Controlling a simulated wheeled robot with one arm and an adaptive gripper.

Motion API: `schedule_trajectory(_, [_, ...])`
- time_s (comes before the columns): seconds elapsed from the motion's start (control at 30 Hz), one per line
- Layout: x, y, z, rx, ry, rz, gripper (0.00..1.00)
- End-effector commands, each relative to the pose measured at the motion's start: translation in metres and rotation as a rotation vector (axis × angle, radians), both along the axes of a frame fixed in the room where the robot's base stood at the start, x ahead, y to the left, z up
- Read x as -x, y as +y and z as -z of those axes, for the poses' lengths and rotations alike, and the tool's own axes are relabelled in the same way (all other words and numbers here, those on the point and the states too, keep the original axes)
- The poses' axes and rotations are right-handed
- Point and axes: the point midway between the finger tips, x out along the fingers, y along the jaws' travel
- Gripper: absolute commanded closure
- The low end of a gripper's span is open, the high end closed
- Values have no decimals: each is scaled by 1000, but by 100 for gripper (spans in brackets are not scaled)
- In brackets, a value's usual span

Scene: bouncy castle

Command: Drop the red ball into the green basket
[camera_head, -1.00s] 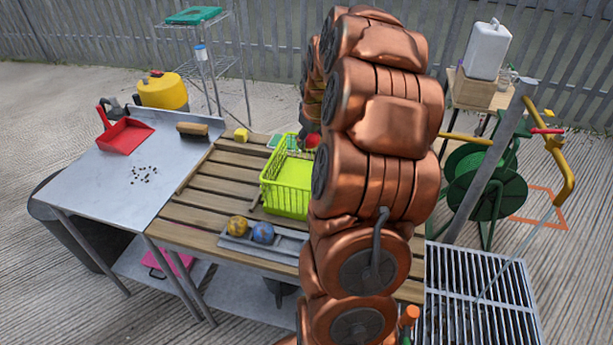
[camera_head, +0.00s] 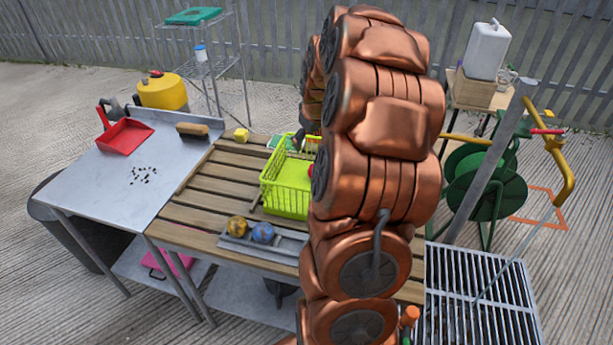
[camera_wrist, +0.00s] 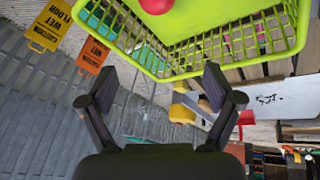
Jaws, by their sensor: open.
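The bright green basket (camera_head: 287,198) stands on the slatted wooden table, its right part hidden behind my arm. The red ball (camera_head: 311,170) shows as a sliver inside the basket, beside my arm's edge. In the wrist view the red ball (camera_wrist: 157,4) appears at the top edge, against the floor of the green basket (camera_wrist: 218,14); whether it rests there I cannot tell. My gripper (camera_wrist: 157,88) is open and empty, its fingers apart from the ball. In the head view my gripper (camera_head: 298,141) is mostly hidden, at the basket's far side.
A grey tray (camera_head: 285,247) holding a yellowish ball (camera_head: 238,224) and a blue ball (camera_head: 263,232) lies in front of the basket. A metal table (camera_head: 110,185) with a red dustpan (camera_head: 125,134) and brush (camera_head: 192,129) adjoins left. A hose reel (camera_head: 485,180) stands right.

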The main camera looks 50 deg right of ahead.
Motion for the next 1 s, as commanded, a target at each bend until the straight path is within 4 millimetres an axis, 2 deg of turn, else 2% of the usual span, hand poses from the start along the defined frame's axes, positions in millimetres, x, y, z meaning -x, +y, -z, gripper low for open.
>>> schedule_trajectory(0.17, [8,5,-20,0,0,0,10])
schedule_trajectory(0.6, [34,23,-91,2,-3,0,10])
schedule_trajectory(0.8, [39,26,-104,2,-3,0,10])
schedule_trajectory(1.0, [40,27,-105,0,-1,0,10])
